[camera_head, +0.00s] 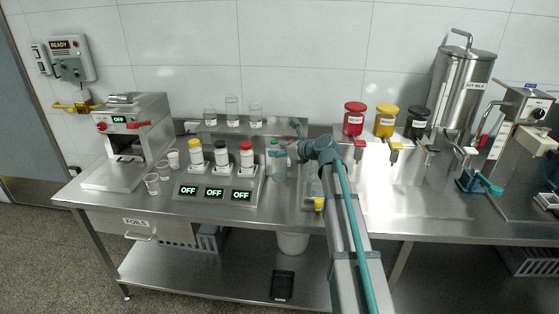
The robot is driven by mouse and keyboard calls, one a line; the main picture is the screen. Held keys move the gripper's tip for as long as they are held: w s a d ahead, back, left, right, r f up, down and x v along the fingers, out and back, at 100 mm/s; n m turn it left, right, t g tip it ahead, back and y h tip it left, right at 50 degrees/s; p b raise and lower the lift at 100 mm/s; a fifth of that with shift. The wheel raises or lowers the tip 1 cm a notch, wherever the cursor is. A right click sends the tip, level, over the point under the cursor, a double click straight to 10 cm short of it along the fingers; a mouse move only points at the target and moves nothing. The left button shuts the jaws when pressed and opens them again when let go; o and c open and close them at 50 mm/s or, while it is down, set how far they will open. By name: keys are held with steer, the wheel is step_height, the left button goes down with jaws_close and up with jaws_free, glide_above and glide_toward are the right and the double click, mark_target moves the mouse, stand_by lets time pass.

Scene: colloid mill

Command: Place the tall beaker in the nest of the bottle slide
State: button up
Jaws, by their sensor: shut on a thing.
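My gripper (280,147) is small in the head view, at the far end of my arm over the middle of the counter. It is shut on a clear vessel (278,170), which looks upright, low over or on the counter right of the scale unit. I cannot tell whether this is the tall beaker, or whether its base touches the steel. Three clear glass vessels stand on the back shelf; the middle one (232,110) is the tallest. A clear part with a yellow knob (319,204), partly hidden by my arm, may belong to the bottle slide; its nest is not clear.
A three-place unit with OFF displays (215,190) holds bottles with yellow, black and red caps, close left of the gripper. Small cups (152,183) stand further left. Red, yellow and black lidded jars (386,120) are at the back right. Right-hand front counter is mostly clear.

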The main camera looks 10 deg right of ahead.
steer(key=s+a+p, duration=0.4)
steer(key=s+p, duration=0.1)
steer(key=s, duration=0.9)
steer(key=shift+s+a+r+p, duration=0.15)
steer(key=shift+a+r+p, duration=0.1)
steer(key=shift+p, duration=0.15)
steer(key=shift+d, duration=0.15)
